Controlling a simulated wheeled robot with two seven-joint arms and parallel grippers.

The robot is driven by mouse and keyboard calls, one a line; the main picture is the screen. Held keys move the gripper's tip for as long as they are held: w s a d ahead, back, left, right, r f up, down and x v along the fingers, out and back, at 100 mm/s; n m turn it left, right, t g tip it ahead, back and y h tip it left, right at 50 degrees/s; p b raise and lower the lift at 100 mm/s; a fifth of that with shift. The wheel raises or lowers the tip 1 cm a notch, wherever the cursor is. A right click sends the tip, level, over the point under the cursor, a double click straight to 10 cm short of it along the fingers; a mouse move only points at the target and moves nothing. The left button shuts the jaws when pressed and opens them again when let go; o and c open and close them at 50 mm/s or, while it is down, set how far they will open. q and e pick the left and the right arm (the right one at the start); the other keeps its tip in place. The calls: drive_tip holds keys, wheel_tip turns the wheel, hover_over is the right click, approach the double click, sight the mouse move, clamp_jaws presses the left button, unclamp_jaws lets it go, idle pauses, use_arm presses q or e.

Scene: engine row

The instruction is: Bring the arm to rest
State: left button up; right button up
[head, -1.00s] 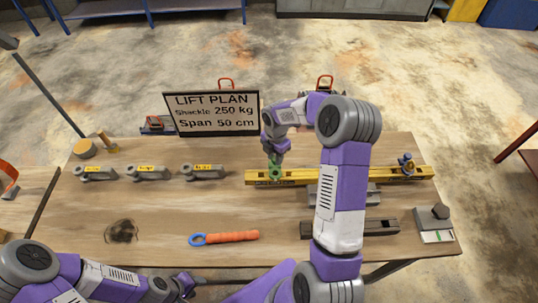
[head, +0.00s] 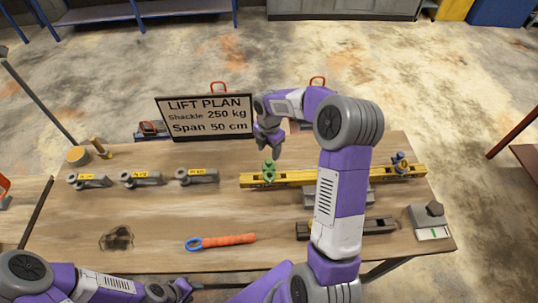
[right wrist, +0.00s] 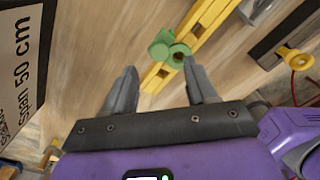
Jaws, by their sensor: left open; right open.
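My right gripper (head: 268,146) is open and empty above the yellow beam (head: 330,176). A green fitting (head: 268,171) sits on the left part of the beam, below and apart from the fingers. In the right wrist view the open fingers (right wrist: 162,88) spread wide, and the green fitting (right wrist: 170,47) shows beyond their tips.
A lift plan sign (head: 205,117) stands close left of my right gripper. Several grey shackles with yellow labels (head: 140,178) lie at the left of the table (head: 160,215). An orange-handled tool (head: 225,240) lies in front. A grey block (head: 433,216) stands at the right.

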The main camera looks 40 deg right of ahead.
drive_tip(key=shift+r, duration=1.05)
